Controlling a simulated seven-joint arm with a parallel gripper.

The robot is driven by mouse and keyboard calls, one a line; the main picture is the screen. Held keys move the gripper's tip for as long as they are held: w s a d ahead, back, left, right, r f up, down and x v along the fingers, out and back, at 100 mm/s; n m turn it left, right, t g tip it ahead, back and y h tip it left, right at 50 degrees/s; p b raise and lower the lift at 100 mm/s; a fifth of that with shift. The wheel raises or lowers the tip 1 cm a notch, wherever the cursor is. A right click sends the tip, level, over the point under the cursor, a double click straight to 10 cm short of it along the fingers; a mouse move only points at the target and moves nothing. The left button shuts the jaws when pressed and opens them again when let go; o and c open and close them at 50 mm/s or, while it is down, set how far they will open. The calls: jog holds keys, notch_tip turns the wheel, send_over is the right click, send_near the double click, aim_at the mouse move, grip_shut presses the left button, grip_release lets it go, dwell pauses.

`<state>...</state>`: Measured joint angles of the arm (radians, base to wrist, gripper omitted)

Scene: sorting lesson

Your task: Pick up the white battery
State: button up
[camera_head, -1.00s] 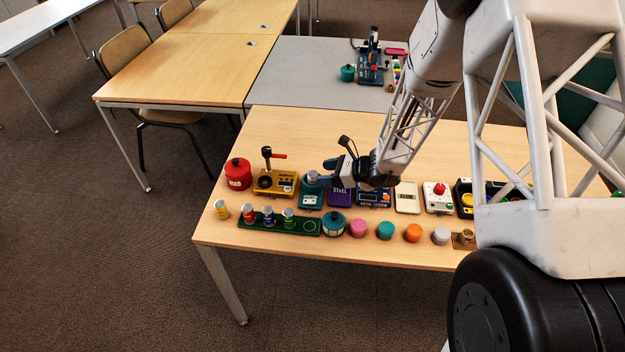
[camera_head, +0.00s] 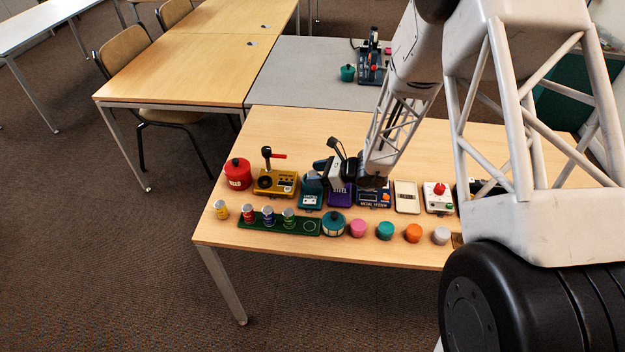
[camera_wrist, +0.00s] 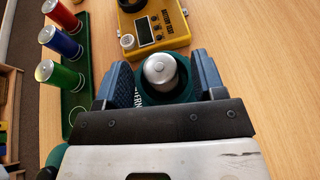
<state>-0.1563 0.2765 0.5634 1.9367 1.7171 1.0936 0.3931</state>
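The white battery (camera_wrist: 160,72), pale with a silvery top, stands upright in a round teal holder (camera_wrist: 181,92) in the wrist view. My gripper (camera_wrist: 161,62) is open, with one blue finger on each side of the battery and a visible gap on both sides. In the head view my gripper (camera_head: 319,167) is over the teal device (camera_head: 311,197) near the left middle of the table. There the battery is mostly hidden and hard to make out.
A green rack (camera_head: 263,227) with red, blue and green batteries and one empty ring lies in front. A yellow tester (camera_head: 276,184) and red pot (camera_head: 237,174) stand left. Purple (camera_head: 340,196) and blue boxes stand close right. Coloured lids line the front.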

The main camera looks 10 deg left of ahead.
jog(key=c, duration=1)
jog(key=shift+r, duration=5)
